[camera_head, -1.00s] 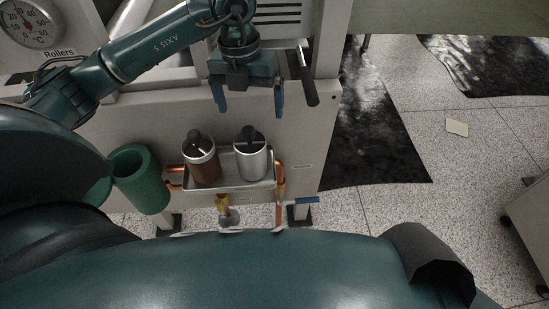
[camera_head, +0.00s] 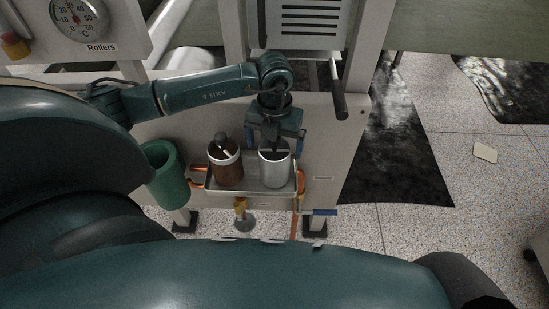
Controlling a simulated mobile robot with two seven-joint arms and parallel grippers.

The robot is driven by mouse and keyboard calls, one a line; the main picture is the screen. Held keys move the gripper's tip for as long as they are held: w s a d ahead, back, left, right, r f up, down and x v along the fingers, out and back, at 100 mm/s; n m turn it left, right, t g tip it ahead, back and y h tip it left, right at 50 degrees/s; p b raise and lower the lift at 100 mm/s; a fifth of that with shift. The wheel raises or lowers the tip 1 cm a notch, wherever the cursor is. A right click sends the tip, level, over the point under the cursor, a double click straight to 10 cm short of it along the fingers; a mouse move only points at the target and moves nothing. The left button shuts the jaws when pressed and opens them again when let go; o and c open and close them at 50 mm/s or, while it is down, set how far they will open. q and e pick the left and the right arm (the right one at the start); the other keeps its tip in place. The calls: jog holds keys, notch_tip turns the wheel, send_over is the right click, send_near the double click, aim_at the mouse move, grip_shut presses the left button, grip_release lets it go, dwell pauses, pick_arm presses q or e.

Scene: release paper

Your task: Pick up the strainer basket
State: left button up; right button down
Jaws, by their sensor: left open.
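Two canister-like things stand side by side in a shallow metal tray (camera_head: 240,191). The left one is a brown canister (camera_head: 228,172) with a pale rim and a dark upright handle. The right one is a silver canister (camera_head: 274,172) with a dark piece at its top. I cannot tell for sure which of them is the strainer basket. My left gripper (camera_head: 276,145) is open and points down over the silver canister, its fingers apart on either side near the canister's top. It partly hides that top. My right gripper does not show.
A green cylinder (camera_head: 168,175) hangs left of the tray. Copper pipes (camera_head: 196,176) and a blue-handled valve (camera_head: 320,212) lie around and below the tray. A dark lever (camera_head: 338,95) juts out at the upper right. A round gauge (camera_head: 77,18) is at the upper left.

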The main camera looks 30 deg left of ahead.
pick_arm(q)
jog(key=shift+f, duration=0.5)
jog(key=c, duration=1.5)
